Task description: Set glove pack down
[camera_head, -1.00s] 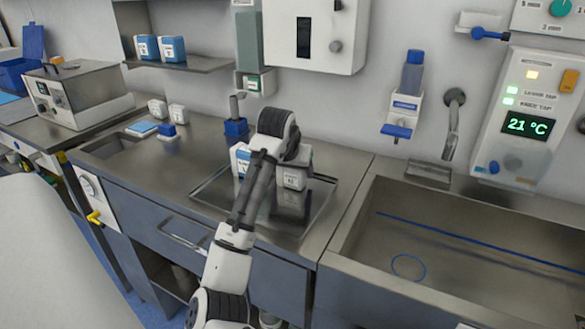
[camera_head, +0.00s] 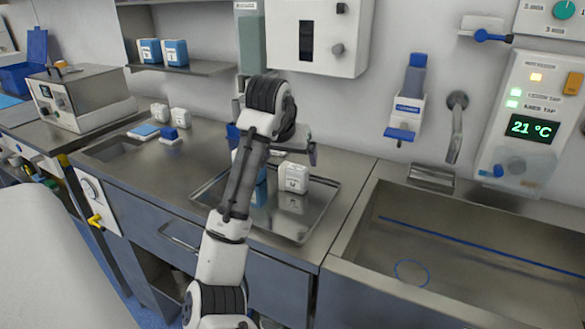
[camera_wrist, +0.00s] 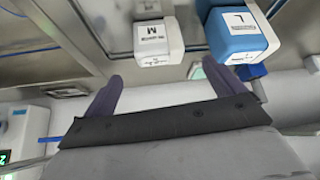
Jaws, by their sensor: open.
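A white glove pack (camera_head: 294,178) stands upright in the metal tray (camera_head: 325,202) on the counter. In the wrist view the white pack (camera_wrist: 152,42) shows a label with M. A blue and white pack (camera_wrist: 238,36) stands beside it, and in the head view my arm mostly hides this one (camera_head: 262,188). My gripper (camera_head: 297,148) is above and behind the white pack, apart from it. In the wrist view my gripper (camera_wrist: 164,80) has its two fingers spread with nothing between them.
A shelf (camera_head: 190,69) with two blue and white packs is on the wall at the back left. Two small white packs (camera_head: 170,115) stand on the counter left of the tray. A sink (camera_head: 450,262) is at the right. The right part of the tray is clear.

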